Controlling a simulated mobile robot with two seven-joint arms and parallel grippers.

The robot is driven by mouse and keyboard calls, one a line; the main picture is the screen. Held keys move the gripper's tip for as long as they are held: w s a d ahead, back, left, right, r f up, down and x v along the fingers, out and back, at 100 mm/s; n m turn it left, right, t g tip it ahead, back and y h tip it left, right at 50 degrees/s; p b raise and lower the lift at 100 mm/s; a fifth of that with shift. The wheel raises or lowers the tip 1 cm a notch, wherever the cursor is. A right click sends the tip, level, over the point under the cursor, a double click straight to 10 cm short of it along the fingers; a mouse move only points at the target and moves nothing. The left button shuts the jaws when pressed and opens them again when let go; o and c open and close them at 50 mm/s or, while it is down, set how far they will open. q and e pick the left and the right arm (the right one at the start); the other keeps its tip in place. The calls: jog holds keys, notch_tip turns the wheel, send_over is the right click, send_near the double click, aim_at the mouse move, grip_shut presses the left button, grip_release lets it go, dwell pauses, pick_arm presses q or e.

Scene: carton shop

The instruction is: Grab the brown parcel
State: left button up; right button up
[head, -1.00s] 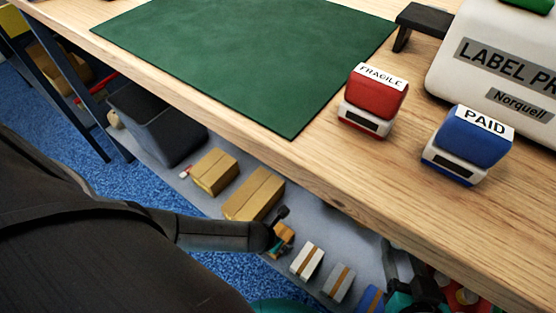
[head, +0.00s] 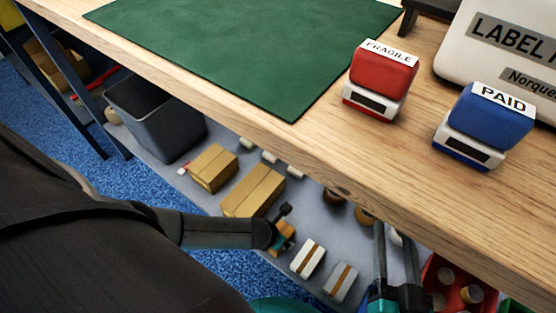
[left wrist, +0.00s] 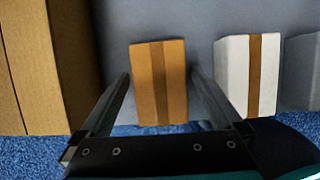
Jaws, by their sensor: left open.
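The brown parcel (left wrist: 159,82), a small orange-brown box with a darker tape strip, sits on the grey shelf under the workbench. In the left wrist view it lies between the two open fingers of my left gripper (left wrist: 160,85), with a gap on each side. In the head view my left gripper (head: 282,226) is at the parcel (head: 286,238) and hides part of it.
A white parcel (head: 308,258) and a grey one (head: 341,281) stand right of the brown parcel. Larger cardboard boxes (head: 253,190) and a dark bin (head: 155,120) are to the left. The bench edge (head: 330,180) overhangs the shelf. A red crate (head: 480,300) is at the lower right.

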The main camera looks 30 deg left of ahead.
pick_arm(q)
jog(key=shift+f, duration=0.25)
dwell(0.4)
jog(key=c, duration=1.5)
